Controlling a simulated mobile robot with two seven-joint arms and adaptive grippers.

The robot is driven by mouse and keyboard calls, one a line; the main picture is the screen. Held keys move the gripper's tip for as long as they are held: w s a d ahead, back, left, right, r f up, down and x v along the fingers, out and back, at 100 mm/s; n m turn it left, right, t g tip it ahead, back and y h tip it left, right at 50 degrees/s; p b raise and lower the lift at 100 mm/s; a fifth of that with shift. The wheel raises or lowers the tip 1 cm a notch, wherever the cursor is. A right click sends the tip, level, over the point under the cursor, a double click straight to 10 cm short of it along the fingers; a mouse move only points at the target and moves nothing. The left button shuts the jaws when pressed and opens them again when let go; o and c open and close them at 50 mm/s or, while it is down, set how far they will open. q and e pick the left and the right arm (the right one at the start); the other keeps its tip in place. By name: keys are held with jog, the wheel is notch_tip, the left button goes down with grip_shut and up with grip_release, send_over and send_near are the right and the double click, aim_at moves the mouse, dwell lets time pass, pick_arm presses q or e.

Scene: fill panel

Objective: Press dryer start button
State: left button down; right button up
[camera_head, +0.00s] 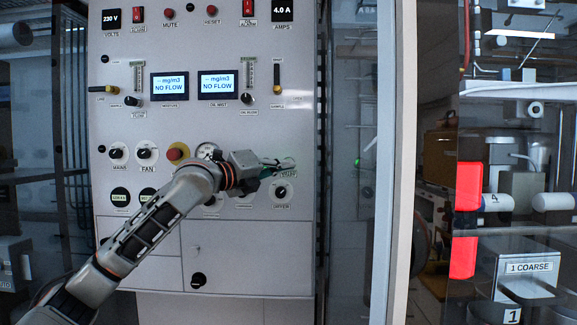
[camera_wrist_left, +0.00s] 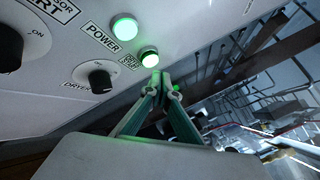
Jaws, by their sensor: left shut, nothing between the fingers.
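The dryer start button (camera_wrist_left: 149,57) is a small round button, lit pale green, beside its label in the left wrist view. In the head view my gripper covers it. My left gripper (camera_head: 284,163) is at the right side of the panel. Its fingers (camera_wrist_left: 166,82) are shut with nothing between them, and the tips are just below the button in the wrist view. I cannot tell whether they touch it. The dryer knob (camera_head: 281,191) is below the gripper; it also shows in the wrist view (camera_wrist_left: 100,79). My right gripper is not in view.
The white control panel (camera_head: 230,255) carries a red emergency button (camera_head: 177,152), a fan knob (camera_head: 145,153) and two NO FLOW displays (camera_head: 218,85). A lit green power light (camera_wrist_left: 124,26) is close to the start button. A pale upright post (camera_head: 398,160) stands right of the panel.

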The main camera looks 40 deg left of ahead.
pick_arm(q)
jog(key=s+d+b, duration=0.2)
jog(key=s+d, duration=0.1)
jog(key=shift+s, duration=0.3)
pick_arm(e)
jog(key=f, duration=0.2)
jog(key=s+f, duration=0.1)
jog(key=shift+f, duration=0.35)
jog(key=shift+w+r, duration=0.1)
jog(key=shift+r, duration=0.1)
